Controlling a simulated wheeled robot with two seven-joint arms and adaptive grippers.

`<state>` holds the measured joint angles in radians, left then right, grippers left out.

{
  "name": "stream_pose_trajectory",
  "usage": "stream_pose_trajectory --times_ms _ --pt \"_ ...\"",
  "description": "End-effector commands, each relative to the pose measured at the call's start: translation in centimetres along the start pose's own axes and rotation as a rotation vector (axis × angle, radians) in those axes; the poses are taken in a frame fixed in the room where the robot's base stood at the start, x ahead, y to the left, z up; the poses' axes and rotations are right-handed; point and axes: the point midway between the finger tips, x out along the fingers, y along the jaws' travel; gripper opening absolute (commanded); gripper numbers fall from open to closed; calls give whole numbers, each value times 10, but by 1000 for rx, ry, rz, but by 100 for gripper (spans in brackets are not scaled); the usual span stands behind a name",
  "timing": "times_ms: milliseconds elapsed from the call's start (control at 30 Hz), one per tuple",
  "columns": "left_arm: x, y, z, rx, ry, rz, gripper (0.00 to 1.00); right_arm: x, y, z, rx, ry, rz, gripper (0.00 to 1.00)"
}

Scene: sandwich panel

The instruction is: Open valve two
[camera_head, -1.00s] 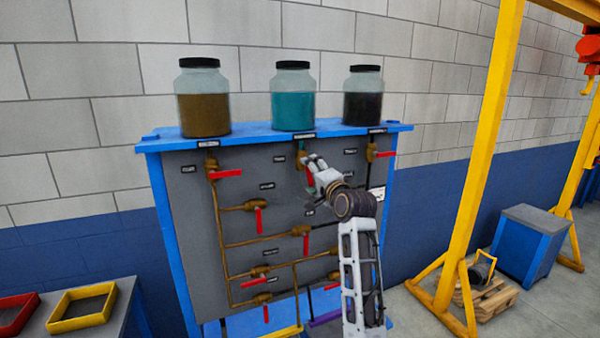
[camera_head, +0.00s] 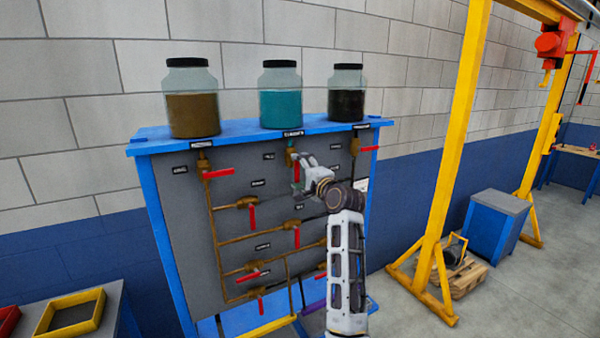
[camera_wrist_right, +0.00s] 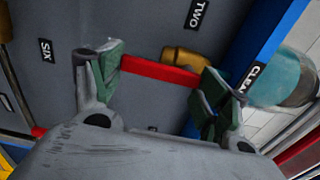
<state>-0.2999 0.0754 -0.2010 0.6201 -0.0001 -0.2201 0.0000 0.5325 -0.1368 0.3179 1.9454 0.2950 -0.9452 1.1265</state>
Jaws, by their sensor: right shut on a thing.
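Valve two is the brass valve (camera_head: 292,157) under the teal jar (camera_head: 281,100). In the right wrist view its brass body (camera_wrist_right: 186,59) and red handle (camera_wrist_right: 155,69) show beside the label TWO (camera_wrist_right: 198,14). My right gripper (camera_head: 299,172) is at this valve, in front of the panel. In the right wrist view the green-padded fingers of the right gripper (camera_wrist_right: 161,76) are on either side of the red handle and shut on it. The handle is mostly hidden behind the gripper in the head view. My left gripper is not in view.
The grey panel (camera_head: 183,222) has several other red-handled valves and brass pipes close below. A brown jar (camera_head: 193,112) and a dark jar (camera_head: 347,103) stand on its blue top. A yellow gantry post (camera_head: 455,150) stands to the right. Yellow and red trays lie lower left.

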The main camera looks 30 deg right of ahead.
Motion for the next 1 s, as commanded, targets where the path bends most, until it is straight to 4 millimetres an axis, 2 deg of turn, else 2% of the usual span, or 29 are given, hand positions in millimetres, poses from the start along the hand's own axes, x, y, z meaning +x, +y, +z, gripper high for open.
stream_pose_trajectory --times_ms 67,100,267,767,1000 --pt "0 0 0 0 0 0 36 0 1 0 7 -2 2 32" --pt "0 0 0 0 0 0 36 0 1 0 7 -2 2 78" --pt "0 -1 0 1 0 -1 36 0 1 0 5 -1 1 97" --pt "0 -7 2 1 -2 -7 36 -2 0 0 2 0 0 97" --pt "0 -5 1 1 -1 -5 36 -16 0 0 2 1 -1 97"
